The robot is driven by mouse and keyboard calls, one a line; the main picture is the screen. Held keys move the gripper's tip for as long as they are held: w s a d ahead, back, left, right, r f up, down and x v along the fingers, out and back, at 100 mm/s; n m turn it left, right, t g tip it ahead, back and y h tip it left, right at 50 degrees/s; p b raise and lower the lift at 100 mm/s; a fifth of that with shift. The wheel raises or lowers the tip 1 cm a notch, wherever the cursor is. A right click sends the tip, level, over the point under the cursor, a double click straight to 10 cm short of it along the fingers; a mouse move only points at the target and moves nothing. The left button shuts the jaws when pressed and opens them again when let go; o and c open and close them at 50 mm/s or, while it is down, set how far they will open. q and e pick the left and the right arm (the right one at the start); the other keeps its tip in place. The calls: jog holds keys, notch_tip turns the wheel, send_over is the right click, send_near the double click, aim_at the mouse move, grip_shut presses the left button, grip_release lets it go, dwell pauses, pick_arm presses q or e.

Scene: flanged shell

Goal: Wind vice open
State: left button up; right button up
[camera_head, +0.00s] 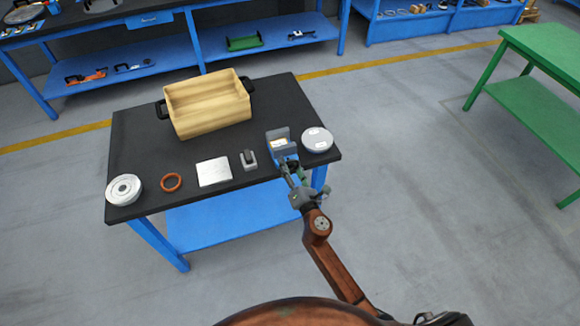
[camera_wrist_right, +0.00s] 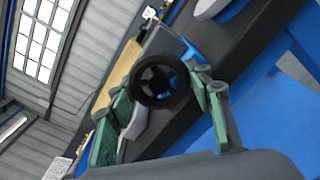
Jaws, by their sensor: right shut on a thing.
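My right gripper (camera_head: 290,174) is at the front of the vice, by the table's front edge. In the wrist view the green fingers of the right gripper (camera_wrist_right: 165,94) stand on either side of the handwheel and are shut on it. The fingers partly hide the wheel in the head view. My left gripper is not in view.
A wooden box (camera_head: 207,105) with black handles stands behind. Along the front lie a round flanged part (camera_head: 124,189), an orange ring (camera_head: 172,182), a metal plate (camera_head: 214,172) and a small grey block (camera_head: 248,161). A grey disc (camera_head: 317,140) lies right of the vice.

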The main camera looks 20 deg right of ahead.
jog(key=m, duration=0.3)
jog(key=shift+m, duration=1.3)
jog(key=shift+a, duration=0.1)
jog(key=o, duration=1.2)
jog(key=shift+f, duration=0.15)
jog(key=shift+s, duration=0.1)
jog(key=s, duration=0.8)
jog(key=shift+d, duration=0.2)
jog(key=shift+w, duration=0.1)
